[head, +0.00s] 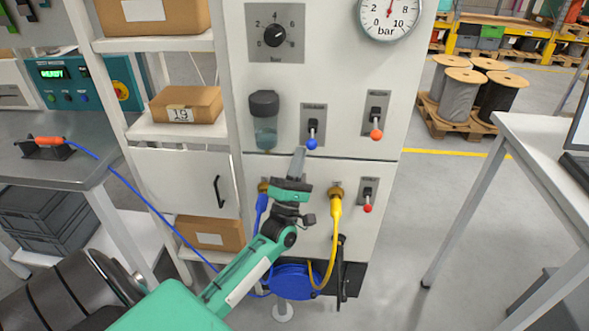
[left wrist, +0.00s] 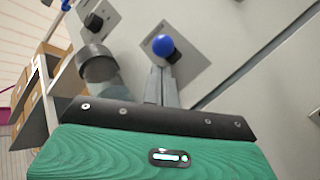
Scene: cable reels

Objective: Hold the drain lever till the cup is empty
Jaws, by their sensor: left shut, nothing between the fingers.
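The drain lever with a blue knob (head: 312,143) is on a grey plate on the white panel, and its knob hangs downward. It also shows in the left wrist view (left wrist: 163,45). The clear cup (head: 265,132) with a dark top is left of the lever; some bluish liquid seems to be in it, but the level is hard to tell. In the left wrist view the cup (left wrist: 104,80) is partly hidden. My left gripper (head: 299,152) is shut and empty, with its fingertips just below the blue knob; I cannot tell whether they touch it. My right gripper is not in view.
An orange-knobbed lever (head: 376,134) and a red-knobbed lever (head: 367,208) are to the right. A yellow hose (head: 334,225) and a blue hose (head: 261,210) hang below. A shelf with boxes (head: 187,104) stands left, and a table (head: 560,150) stands right.

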